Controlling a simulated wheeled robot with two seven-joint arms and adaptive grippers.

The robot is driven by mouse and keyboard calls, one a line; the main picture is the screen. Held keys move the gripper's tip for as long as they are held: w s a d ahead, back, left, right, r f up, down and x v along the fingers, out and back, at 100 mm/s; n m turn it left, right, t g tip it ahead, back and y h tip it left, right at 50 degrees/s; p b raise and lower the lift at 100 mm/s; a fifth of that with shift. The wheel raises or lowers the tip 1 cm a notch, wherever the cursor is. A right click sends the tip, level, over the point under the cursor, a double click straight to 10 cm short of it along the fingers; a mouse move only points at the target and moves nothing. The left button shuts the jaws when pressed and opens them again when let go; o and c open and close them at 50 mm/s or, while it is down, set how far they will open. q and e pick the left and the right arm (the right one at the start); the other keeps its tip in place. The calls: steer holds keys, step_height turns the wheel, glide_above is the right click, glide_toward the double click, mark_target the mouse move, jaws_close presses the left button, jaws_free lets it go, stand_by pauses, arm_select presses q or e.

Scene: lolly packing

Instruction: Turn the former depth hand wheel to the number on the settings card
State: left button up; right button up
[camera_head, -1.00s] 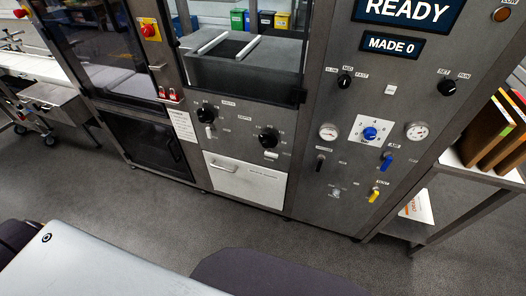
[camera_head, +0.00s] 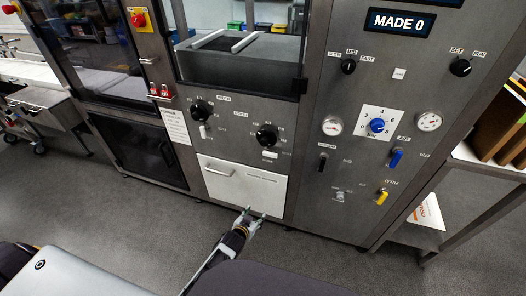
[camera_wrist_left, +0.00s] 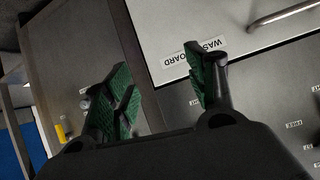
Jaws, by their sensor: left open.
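Two black hand wheels with number marks sit on the steel machine front in the head view: an upper left one (camera_head: 201,110) and a lower right one (camera_head: 266,137). The lower right one is beside the small label that seems to read DEPTH. A white printed card (camera_head: 175,126) is left of the wheels; its text is too small to read. My left gripper (camera_head: 254,214) is open and empty, low in front of the white panel's bottom edge and well below both wheels. Its green-padded fingers (camera_wrist_left: 163,88) stand apart in the left wrist view. My right gripper is out of view.
The white panel (camera_head: 243,186) has a bar handle and, in the left wrist view, a partly hidden label. Right of the wheels are gauges (camera_head: 332,126), a blue knob (camera_head: 377,125) and blue and yellow levers. Grey floor lies in front.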

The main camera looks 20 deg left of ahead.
mark_target(264, 143)
arm_select(q)
steer(key=w+a+r+t+b, duration=0.1)
steer(key=w+r+t+b, duration=0.2)
steer(key=r, duration=0.9)
steer(key=w+a+r+n+t+b, duration=0.1)
steer(key=w+r+t+b, duration=0.2)
steer(key=r+b, duration=0.4)
step_height(264, 143, up, 5)
steer(key=shift+w+y, duration=0.15)
steer(key=shift+y, duration=0.25)
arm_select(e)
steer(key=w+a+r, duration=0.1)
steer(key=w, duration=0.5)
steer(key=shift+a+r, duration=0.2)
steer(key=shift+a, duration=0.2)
arm_select(q)
steer(key=shift+w, duration=0.15)
